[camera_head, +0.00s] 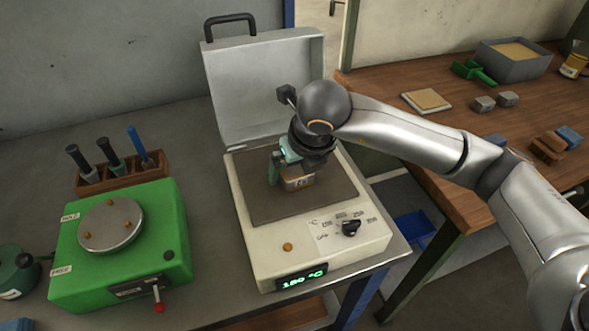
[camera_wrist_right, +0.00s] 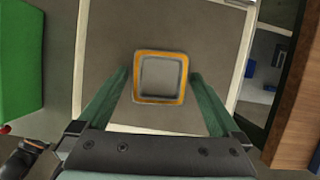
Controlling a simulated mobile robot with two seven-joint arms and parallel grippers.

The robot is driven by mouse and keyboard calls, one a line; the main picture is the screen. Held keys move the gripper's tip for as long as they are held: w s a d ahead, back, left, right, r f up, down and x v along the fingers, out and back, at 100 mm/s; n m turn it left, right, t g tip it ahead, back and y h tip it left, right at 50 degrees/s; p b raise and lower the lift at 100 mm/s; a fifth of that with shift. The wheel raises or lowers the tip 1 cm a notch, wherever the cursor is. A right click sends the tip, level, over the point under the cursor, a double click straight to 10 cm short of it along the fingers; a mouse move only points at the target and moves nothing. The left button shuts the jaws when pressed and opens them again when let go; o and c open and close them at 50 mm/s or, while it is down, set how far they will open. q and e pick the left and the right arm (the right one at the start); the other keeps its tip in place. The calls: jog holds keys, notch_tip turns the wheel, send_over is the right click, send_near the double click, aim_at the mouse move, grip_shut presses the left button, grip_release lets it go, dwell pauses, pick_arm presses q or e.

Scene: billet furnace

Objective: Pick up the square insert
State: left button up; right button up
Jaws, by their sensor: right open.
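The square insert (camera_head: 298,183) is a small block with an orange-edged top and a grey centre. It sits on the dark plate of the open furnace (camera_head: 262,257). In the right wrist view the insert (camera_wrist_right: 160,77) lies between the line of my two green fingers, close to their tips, with a gap on each side. My right gripper (camera_wrist_right: 160,78) is open and points down over it. In the head view my right gripper (camera_head: 289,172) partly covers the insert. My left gripper is not in view.
The furnace's raised lid (camera_head: 262,80) stands behind the plate. A green fixture (camera_head: 165,205) with a round disc is at left, below a wooden rack (camera_head: 120,182) of handled tools. A wooden table (camera_head: 440,150) at right bears a grey bin (camera_head: 515,68) and small blocks.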

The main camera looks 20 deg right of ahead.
jog(key=shift+c, duration=0.2)
grip_shut()
jog(key=shift+w+r, duration=0.1)
jog(key=shift+r, duration=0.05)
dwell(0.7)
